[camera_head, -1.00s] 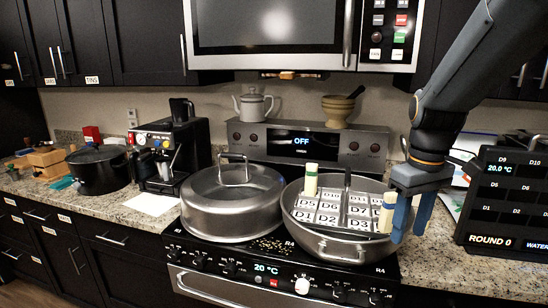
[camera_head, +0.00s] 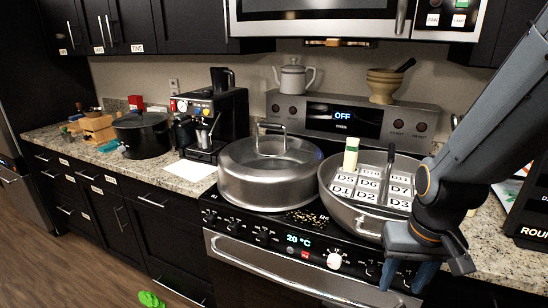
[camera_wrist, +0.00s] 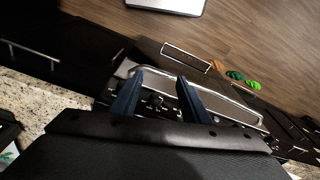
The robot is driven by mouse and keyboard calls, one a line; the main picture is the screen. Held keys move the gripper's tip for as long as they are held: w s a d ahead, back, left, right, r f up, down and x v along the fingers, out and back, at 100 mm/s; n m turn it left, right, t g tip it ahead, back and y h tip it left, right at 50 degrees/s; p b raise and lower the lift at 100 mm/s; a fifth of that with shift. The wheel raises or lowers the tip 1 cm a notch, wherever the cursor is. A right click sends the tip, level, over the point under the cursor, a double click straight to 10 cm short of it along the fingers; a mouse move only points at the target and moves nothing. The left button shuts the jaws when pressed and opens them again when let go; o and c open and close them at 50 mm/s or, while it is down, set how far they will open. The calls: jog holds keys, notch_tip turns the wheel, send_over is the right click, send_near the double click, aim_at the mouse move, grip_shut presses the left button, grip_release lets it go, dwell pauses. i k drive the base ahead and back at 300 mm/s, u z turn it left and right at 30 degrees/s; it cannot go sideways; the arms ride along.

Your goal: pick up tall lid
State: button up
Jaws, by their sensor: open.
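A black pot (camera_head: 142,140) with a dark lid stands on the counter to the left; which lid the task calls tall is not marked. My gripper (camera_head: 407,275) is open and empty, low at the right, in front of the stove and apart from both pots. In the wrist view my gripper's two blue fingers (camera_wrist: 158,95) point over the stove front and the floor; no lid shows there.
A wide steel pan (camera_head: 345,212) right of the pot holds a labelled rack (camera_head: 378,190) with a pale upright block (camera_head: 351,154). A coffee machine (camera_head: 215,120) stands left of the stove. Green items (camera_head: 151,299) lie on the floor. The microwave (camera_head: 330,18) hangs above.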

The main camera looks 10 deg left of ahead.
aim_at(268, 174)
jog(key=k, duration=0.5)
jog(key=u, duration=1.9)
jog(key=i, duration=1.15)
jog(key=z, duration=1.6)
